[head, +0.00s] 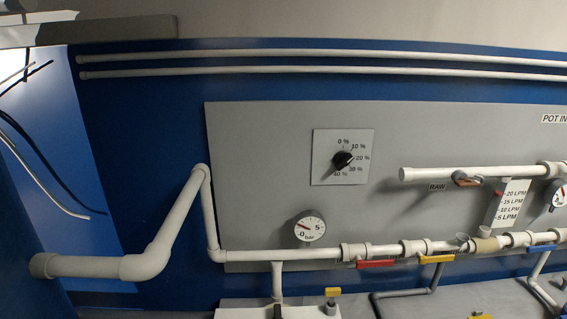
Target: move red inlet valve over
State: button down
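The red inlet valve (376,264) is on the white horizontal pipe near the bottom of the grey panel in the head view. Its red handle points along the pipe, just below it, right of the round pressure gauge (309,229). Nothing touches the handle. My gripper cannot be made out in this view.
A yellow-handled valve (436,259) and a blue-handled valve (541,249) sit further right on the same pipe. A black dial (343,160) and a flow meter (507,203) are above. A white pipe (95,267) juts out at left. The space before the red handle looks clear.

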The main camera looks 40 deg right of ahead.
aim_at(360, 264)
jog(key=z, duration=2.95)
